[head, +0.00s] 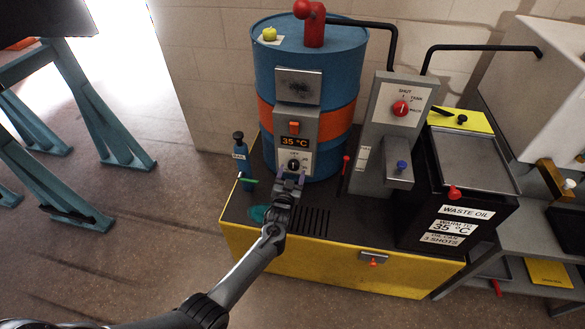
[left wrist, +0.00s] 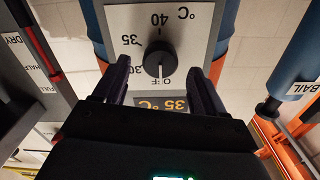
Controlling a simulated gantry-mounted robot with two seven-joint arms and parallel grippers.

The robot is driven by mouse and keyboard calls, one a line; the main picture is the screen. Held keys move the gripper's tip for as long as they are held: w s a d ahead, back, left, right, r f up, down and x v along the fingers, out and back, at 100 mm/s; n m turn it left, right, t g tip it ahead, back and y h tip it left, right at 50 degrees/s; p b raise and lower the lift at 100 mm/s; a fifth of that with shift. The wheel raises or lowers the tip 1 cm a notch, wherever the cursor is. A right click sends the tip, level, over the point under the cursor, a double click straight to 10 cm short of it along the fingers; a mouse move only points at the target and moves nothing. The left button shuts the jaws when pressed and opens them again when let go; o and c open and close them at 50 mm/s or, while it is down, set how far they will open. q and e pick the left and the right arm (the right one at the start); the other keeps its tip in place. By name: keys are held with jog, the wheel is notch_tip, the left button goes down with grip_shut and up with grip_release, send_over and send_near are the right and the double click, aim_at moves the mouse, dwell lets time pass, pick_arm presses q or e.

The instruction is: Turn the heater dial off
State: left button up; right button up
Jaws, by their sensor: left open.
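The heater dial is a black knob (head: 293,165) on a pale scale plate, low on the grey control box (head: 329,124) of the blue drum (head: 335,70). An orange display reads 35 °C. In the left wrist view the knob (left wrist: 159,58) appears upside down, with OFF, 30, 35 and 40 around it. A pale mark on the knob seems to face OFF. My left gripper (head: 289,178) is just in front of the dial, open. Its fingers (left wrist: 161,85) stand either side of the knob, apparently apart from it. My right gripper is not in view.
A grey post with a red selector knob (head: 400,108) stands right of the drum. The black waste oil bin (head: 425,190) is further right. A dark blue bail pump (head: 240,148) is at left. The yellow-sided base (head: 320,264) carries these.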

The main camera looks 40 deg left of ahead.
pick_arm(q)
jog(key=p+v, duration=0.3)
jog(key=v, duration=0.5)
jog(key=shift+s, duration=0.25)
